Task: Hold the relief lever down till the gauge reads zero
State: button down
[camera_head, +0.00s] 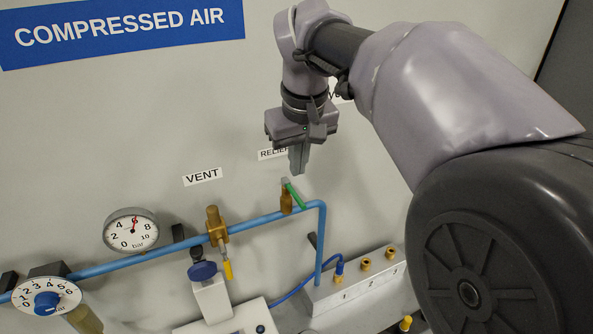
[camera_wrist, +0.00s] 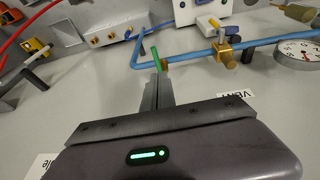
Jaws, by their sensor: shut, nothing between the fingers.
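The green relief lever (camera_head: 294,194) sits on a brass relief valve (camera_head: 286,201) on the blue pipe, angled and sloping down to the right. My gripper (camera_head: 298,172) is shut and empty, above the lever and pointing down, apart from it in the head view. In the wrist view, my fingertips (camera_wrist: 158,84) appear close to the green lever (camera_wrist: 155,58); I cannot tell the gap there. The round white pressure gauge (camera_head: 131,230) has a red needle pointing up near the 6, well above zero. It also shows in the wrist view (camera_wrist: 300,54).
A brass vent valve (camera_head: 216,226) with a yellow handle is left of the lever. The blue pipe (camera_head: 262,219) runs along the wall and turns down to a grey manifold (camera_head: 352,290). A regulator dial (camera_head: 47,299) is at lower left. Red hoses (camera_wrist: 25,32) hang in the wrist view.

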send_over(301, 206)
jog(key=x, duration=0.4)
jog(key=s+x, duration=0.1)
jog(key=x, duration=0.1)
jog(key=shift+f, duration=1.2)
notch_tip(301, 206, down, 2)
jog(key=t+b, duration=0.1)
jog(key=b, duration=0.5)
jog(key=shift+s+d+f, duration=0.1)
jog(key=shift+d, duration=0.05)
jog(key=f+t+y+b, duration=0.1)
jog(key=b, duration=0.4)
jog(key=shift+s+f, duration=0.2)
jog(key=shift+s, duration=0.05)
jog(key=f+t+b, duration=0.1)
jog(key=b, duration=0.4)
jog(key=shift+d+t, duration=0.1)
jog(key=shift+t, duration=0.3)
jog(key=shift+r+p, duration=0.45)
jog(key=shift+r, duration=0.1)
dwell(0.8)
